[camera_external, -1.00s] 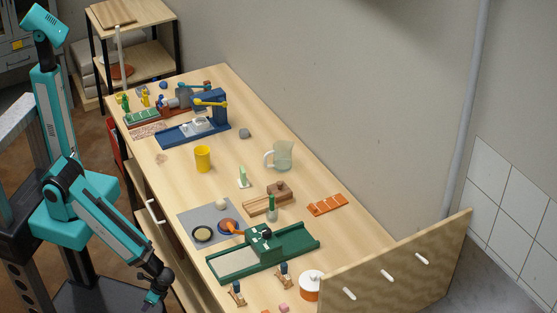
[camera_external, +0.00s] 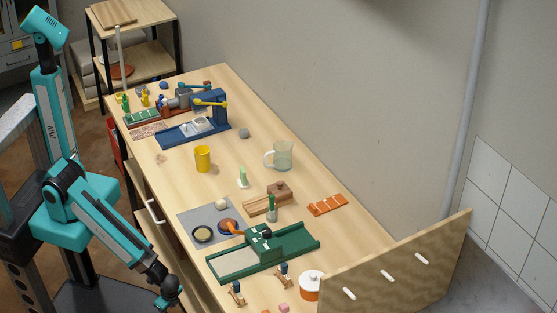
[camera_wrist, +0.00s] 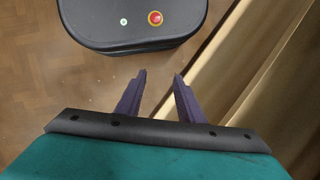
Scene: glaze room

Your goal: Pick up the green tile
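A small upright green piece with a pale foot, which looks like the green tile (camera_external: 242,174), stands on the middle of the long wooden table in the external view. My gripper (camera_wrist: 158,76) shows in the wrist view with its two dark fingers apart and nothing between them. It is low beside the table's left edge, well away from the tile. In the external view the fingers are hard to make out behind my wrist. The tile is not in the wrist view, which shows the floor, my base and a wooden side.
A yellow cup (camera_external: 203,158) and a clear jug (camera_external: 279,156) stand near the tile. A wooden block device (camera_external: 268,199), a grey mat (camera_external: 186,217) and a green slide device (camera_external: 293,240) are in front. A wooden panel (camera_external: 398,265) stands at the table's near end.

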